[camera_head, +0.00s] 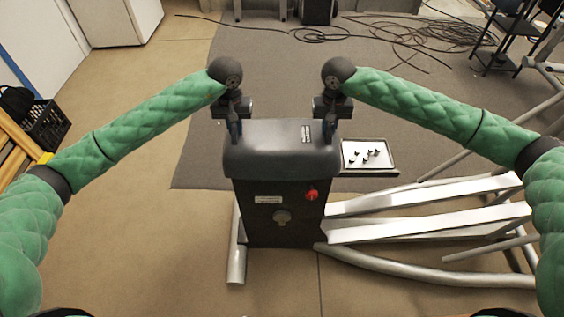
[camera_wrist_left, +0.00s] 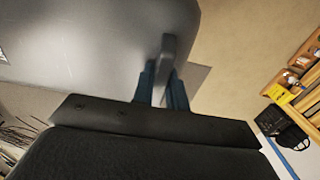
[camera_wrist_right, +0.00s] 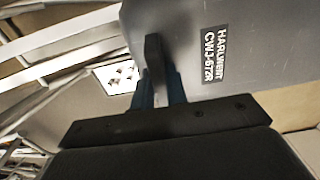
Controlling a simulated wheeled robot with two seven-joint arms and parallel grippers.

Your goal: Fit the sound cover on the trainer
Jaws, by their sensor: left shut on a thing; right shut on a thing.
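The sound cover (camera_head: 275,150) is a dark grey cap with a label on its top. It sits level over the top of the trainer's dark upright housing (camera_head: 285,215); whether it is fully seated I cannot tell. My left gripper (camera_head: 235,132) is shut on the cover's left handle, which shows in the left wrist view (camera_wrist_left: 168,55). My right gripper (camera_head: 328,130) is shut on the right handle, which shows in the right wrist view (camera_wrist_right: 154,55).
A tray (camera_head: 392,172) with several small dark parts is right of the housing. White rails (camera_head: 430,225) and grey tubes of the trainer extend right. Cables (camera_head: 400,35) lie on the floor behind. A black crate (camera_head: 46,127) stands at left. Floor left of the trainer is clear.

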